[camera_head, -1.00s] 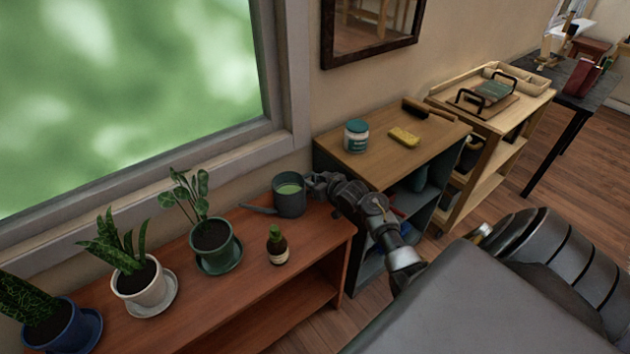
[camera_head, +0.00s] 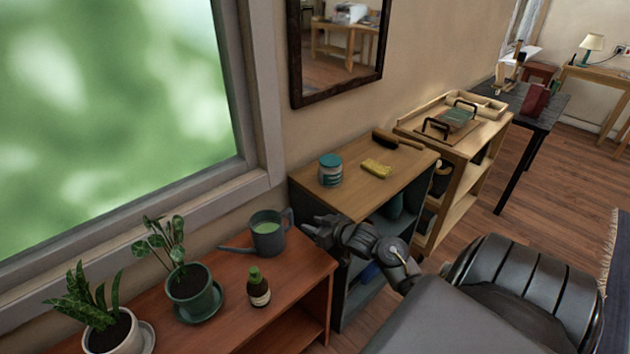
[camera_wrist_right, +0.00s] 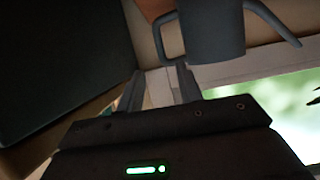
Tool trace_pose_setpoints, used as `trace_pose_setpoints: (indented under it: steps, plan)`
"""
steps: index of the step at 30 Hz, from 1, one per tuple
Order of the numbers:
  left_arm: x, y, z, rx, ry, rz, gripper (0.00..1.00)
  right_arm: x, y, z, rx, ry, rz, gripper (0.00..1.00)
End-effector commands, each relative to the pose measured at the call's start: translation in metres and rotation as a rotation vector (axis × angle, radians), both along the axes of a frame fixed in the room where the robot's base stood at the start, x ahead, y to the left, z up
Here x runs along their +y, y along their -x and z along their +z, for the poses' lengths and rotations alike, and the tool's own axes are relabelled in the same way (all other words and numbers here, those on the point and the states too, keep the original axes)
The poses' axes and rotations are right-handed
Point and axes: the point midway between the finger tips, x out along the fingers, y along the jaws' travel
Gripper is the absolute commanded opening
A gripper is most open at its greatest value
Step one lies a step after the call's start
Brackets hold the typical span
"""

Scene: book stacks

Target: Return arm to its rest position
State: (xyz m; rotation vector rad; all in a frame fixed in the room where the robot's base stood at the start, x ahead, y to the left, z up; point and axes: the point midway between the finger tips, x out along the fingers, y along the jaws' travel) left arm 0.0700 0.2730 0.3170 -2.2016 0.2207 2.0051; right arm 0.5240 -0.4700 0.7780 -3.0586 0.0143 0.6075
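My right gripper (camera_head: 314,231) is just right of the grey watering can (camera_head: 267,235), near the can's handle and apart from it. In the right wrist view, the two fingers (camera_wrist_right: 160,88) are spread with nothing between them. The can (camera_wrist_right: 212,30) and its handle stand beyond the fingertips there. The can is upright on the red-brown shelf (camera_head: 318,268), with green content inside and its spout to the left. My right arm reaches in from the lower right. My left gripper is out of view.
A wooden-topped cabinet (camera_head: 345,195) behind my gripper holds a teal-lidded jar (camera_head: 330,170), a yellow sponge (camera_head: 377,169) and a brush. Open floor (camera_head: 560,200) lies to the right.

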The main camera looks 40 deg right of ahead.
Motion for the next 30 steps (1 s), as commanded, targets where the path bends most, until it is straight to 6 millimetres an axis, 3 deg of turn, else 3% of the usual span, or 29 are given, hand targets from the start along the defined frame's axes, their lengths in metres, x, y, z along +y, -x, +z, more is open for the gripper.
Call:
trace_pose_setpoints:
  steps: [14,17,20,24,30]
  plan:
    - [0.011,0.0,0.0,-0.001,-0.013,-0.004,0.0,0.0,0.0,0.0,0.001,0.0,0.0,0.36]
    - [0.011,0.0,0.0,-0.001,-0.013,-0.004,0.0,0.008,0.006,-0.007,0.03,0.017,-0.001,0.36]
    - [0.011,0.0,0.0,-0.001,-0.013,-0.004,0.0,0.034,0.027,-0.023,0.122,0.074,0.0,0.36]
    - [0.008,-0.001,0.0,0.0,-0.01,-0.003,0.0,0.093,0.088,-0.049,0.337,0.163,0.012,0.36]
    - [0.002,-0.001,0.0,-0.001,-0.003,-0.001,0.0,0.152,0.165,-0.058,0.564,0.187,0.048,0.36]
